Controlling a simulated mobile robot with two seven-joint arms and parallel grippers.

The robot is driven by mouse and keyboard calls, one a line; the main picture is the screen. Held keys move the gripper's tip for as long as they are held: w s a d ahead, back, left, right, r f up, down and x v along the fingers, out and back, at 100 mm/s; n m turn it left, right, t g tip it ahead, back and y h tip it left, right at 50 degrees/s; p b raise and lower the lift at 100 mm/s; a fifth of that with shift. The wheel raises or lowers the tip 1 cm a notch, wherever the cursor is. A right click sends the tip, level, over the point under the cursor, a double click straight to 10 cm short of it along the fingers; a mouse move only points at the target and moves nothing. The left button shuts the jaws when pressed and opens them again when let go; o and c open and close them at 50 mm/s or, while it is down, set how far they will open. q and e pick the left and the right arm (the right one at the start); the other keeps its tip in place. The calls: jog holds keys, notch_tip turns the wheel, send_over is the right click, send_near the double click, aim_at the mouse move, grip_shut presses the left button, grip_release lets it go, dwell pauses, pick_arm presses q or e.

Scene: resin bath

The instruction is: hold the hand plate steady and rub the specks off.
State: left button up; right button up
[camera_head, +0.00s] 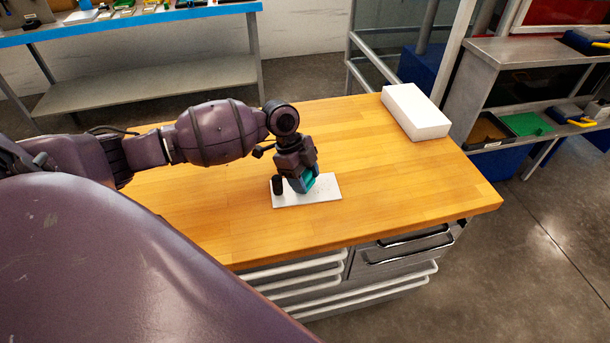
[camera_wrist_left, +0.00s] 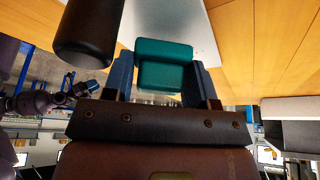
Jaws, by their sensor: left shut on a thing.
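A thin white plate (camera_head: 325,189) with small dark specks lies flat on the wooden table. A black upright cylinder (camera_head: 277,184), like a handle, stands at its left part; it also shows large in the left wrist view (camera_wrist_left: 88,35). My left gripper (camera_head: 303,182) is shut on a teal block (camera_wrist_left: 165,65), held between its blue fingers over the plate. I cannot tell whether the block touches the plate. The gripper hides part of the plate. In the left wrist view, a purple arm end (camera_wrist_left: 82,89) shows small at the left; its jaws are too small to read.
A large white block (camera_head: 415,112) lies at the table's back right. The wooden table (camera_head: 400,185) is clear around the plate, with drawers below its front edge. A blue-edged bench (camera_head: 150,18) stands behind, and a grey shelf unit (camera_head: 530,50) with trays stands at right.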

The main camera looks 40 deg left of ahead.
aim_at(325, 189)
pick_arm(q)
jog(key=shift+f, duration=0.35)
pick_arm(e)
jog(key=shift+w+f, duration=0.1)
jog(key=shift+w, duration=0.1)
pick_arm(q)
jog(key=shift+f, duration=0.3)
pick_arm(e)
jog(key=shift+f, duration=0.15)
pick_arm(q)
jog(key=shift+d, duration=0.1)
pick_arm(e)
jog(key=shift+s, duration=0.15)
